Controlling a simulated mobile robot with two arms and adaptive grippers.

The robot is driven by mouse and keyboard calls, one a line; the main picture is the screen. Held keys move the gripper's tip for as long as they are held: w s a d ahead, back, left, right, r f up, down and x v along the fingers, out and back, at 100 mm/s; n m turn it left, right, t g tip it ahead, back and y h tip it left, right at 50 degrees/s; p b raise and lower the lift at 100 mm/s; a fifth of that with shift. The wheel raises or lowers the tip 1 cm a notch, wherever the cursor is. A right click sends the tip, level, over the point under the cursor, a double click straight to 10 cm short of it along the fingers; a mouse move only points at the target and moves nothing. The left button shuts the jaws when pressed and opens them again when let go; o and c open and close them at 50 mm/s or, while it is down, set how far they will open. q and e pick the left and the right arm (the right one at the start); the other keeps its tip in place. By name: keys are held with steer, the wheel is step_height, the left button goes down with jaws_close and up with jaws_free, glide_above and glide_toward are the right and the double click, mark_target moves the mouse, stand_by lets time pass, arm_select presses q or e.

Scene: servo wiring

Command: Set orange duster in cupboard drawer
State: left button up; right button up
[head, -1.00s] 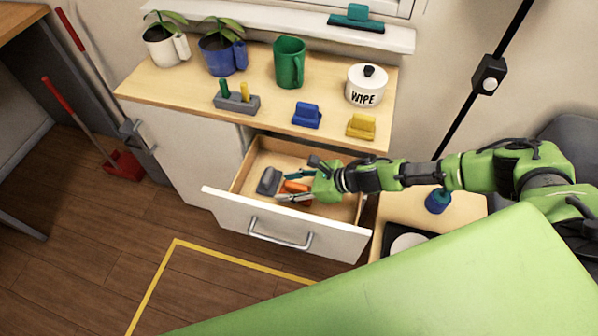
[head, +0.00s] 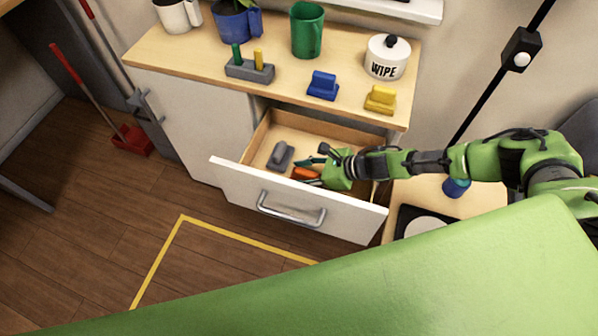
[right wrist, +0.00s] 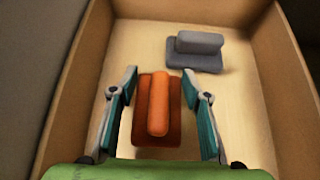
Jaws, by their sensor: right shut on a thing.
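The orange duster (right wrist: 157,105), an orange handle on a darker base, is between the two fingers of my right gripper (right wrist: 160,98) in the right wrist view. The gripper is shut on it, inside the open cupboard drawer (head: 290,205). In the head view the duster (head: 304,173) is mostly hidden by the gripper (head: 318,171). I cannot tell whether its base touches the drawer floor. A grey duster (right wrist: 194,50) lies in the drawer beyond it; it also shows in the head view (head: 280,155). My left gripper is not in view.
The drawer's walls surround the gripper. A side surface at right holds a blue item (head: 456,187).

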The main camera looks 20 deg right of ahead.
steer(key=shift+f+b, duration=0.4)
steer(key=shift+f, duration=0.15)
stand_by(0.4)
steer(key=shift+f, duration=0.1)
